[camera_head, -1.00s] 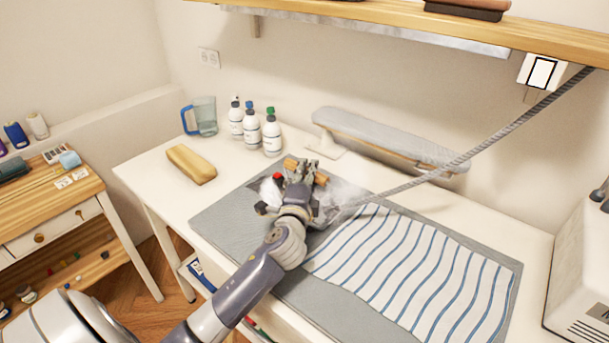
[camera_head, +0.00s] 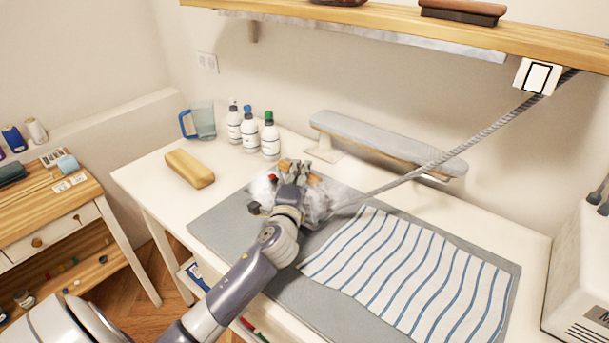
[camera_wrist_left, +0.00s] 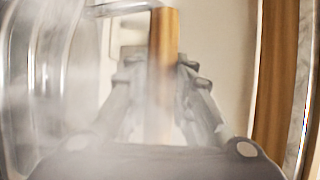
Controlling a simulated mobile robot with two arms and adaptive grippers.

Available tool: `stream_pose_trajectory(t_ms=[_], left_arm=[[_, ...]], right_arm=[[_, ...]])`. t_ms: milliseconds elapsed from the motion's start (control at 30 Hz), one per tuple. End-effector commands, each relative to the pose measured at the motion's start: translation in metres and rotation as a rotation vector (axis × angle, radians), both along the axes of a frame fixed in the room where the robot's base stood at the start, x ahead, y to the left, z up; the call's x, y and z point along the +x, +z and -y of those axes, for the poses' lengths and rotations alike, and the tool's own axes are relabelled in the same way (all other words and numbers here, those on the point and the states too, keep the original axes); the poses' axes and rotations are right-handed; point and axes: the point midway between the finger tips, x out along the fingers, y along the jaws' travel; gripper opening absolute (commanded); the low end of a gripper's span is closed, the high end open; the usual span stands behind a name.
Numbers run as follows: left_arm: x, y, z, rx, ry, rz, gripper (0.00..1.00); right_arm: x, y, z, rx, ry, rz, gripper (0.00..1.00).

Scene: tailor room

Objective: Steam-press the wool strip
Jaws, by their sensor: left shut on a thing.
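My left gripper (camera_head: 296,172) is shut on the wooden handle of a steam iron (camera_head: 313,178). A grey hose runs from the iron up to the right. White steam surrounds the iron and hides its sole, so I cannot tell whether it touches the grey pressing mat (camera_head: 225,228) below. The left wrist view shows the fingers around the wooden handle (camera_wrist_left: 163,70) through haze. A white cloth with blue stripes (camera_head: 410,270) lies on the mat to the right of the iron. I see no separate wool strip; the steam and arm may cover it. My right gripper is out of view.
Several bottles (camera_head: 250,132), a jug (camera_head: 203,120) and a tan block (camera_head: 190,168) stand at the table's back left. A grey sleeve board (camera_head: 385,143) stands behind the mat. The hose (camera_head: 440,160) crosses the right side. A white machine (camera_head: 582,275) stands at far right.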

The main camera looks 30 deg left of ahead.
Motion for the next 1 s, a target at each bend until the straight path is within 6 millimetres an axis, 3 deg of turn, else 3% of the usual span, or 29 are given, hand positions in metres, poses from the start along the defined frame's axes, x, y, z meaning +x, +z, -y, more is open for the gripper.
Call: stream_pose_trajectory(t_ms=[1000], left_arm=[[0.003, 0.005, -0.041, 0.004, 0.002, 0.007, 0.00]], right_arm=[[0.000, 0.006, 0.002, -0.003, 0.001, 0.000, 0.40]])
